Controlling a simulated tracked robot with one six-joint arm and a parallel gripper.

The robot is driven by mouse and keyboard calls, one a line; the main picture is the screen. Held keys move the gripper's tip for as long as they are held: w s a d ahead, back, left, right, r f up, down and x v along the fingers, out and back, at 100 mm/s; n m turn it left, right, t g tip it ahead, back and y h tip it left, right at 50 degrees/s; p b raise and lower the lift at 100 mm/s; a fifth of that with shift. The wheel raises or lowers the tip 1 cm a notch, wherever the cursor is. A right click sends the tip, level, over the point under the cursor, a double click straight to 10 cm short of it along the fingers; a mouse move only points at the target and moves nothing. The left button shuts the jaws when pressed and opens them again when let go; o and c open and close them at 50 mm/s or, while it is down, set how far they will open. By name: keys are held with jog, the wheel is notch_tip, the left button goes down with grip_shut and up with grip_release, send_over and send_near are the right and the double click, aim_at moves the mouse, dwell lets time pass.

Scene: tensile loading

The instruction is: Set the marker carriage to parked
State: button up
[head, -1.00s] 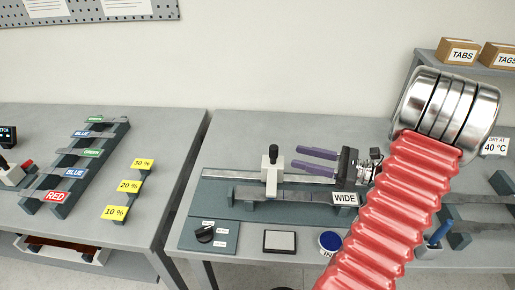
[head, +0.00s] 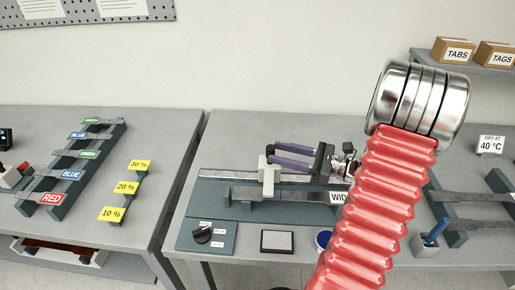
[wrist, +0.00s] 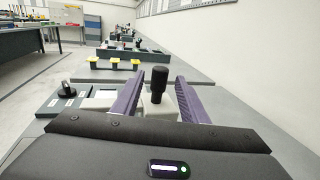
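The marker carriage (head: 268,176) is a pale block riding on a metal rail (head: 222,178) over a blue-grey base. Its upright black knob (wrist: 158,82) shows in the wrist view, with the pale body (wrist: 164,107) below it. My gripper (head: 273,153) has two purple fingers, spread apart, one on each side of the knob. They reach from the right, at the carriage's upper part. In the wrist view a gap shows on both sides of the knob. In the head view the fingers and dark wrist partly hide the knob. I cannot read any parked mark on the rail.
In front lie a panel with a black dial (head: 202,235), a flat pad (head: 277,241) and a partly hidden blue-topped tin (head: 323,239). A WIDE label (head: 338,197) stands by the rail. My red arm sleeve covers the bench on the right.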

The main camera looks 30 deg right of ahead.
jog(key=x, duration=0.7)
jog(key=shift+w+a, duration=0.15)
jog(key=shift+w, duration=0.1)
jog(key=shift+c, duration=0.5)
grip_shut()
